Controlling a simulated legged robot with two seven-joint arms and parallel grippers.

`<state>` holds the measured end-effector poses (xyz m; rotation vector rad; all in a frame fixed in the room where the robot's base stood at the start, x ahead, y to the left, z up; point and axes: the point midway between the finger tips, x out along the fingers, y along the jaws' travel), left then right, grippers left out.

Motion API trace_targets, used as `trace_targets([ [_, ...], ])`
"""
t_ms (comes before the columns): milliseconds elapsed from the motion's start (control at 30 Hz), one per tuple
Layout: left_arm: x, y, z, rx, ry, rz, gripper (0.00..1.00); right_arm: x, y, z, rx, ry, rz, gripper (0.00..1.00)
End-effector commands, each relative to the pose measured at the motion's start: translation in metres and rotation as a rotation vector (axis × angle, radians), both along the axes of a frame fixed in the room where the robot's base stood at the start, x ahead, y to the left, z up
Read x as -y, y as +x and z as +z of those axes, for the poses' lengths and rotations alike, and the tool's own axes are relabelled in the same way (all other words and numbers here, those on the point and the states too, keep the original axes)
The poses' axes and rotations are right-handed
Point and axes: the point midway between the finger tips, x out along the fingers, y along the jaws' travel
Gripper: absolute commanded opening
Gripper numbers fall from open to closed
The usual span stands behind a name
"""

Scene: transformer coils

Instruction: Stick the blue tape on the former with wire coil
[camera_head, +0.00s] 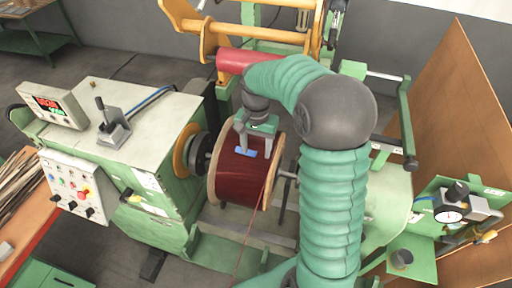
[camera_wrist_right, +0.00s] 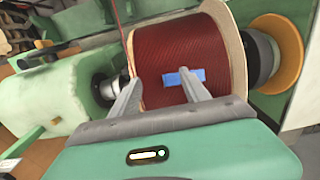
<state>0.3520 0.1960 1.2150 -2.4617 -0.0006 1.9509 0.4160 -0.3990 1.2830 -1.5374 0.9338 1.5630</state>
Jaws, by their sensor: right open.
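The former with wire coil (camera_head: 235,181) is a spool of dark red wire between pale flanges, mounted on the machine's shaft. It also fills the upper middle of the right wrist view (camera_wrist_right: 180,52). The blue tape (camera_head: 245,151) is a small flat strip lying on the red winding, and it shows in the right wrist view (camera_wrist_right: 184,77) close to the right-hand finger. My right gripper (camera_head: 254,140) is above the coil with its fingers apart (camera_wrist_right: 163,90), and nothing is held between them. I cannot tell whether a finger touches the tape. My left gripper is not in view.
The green winding machine (camera_head: 150,190) stands left of the coil, with a control panel (camera_head: 75,188) and a lever (camera_head: 113,125). A red wire (camera_head: 252,225) runs down from the coil. A yellow frame (camera_head: 235,40) stands behind, and a gauge (camera_head: 450,214) is at right.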

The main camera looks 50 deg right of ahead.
Motion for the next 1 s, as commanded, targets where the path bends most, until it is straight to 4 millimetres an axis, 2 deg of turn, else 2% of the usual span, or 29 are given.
trace_targets([
  [500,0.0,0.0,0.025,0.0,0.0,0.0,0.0,0.0,0.0,0.028,0.0,0.0,0.0,0.54],
  [1000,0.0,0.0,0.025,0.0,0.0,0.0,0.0,-0.001,0.0,0.028,0.001,-0.001,0.004,0.54],
])
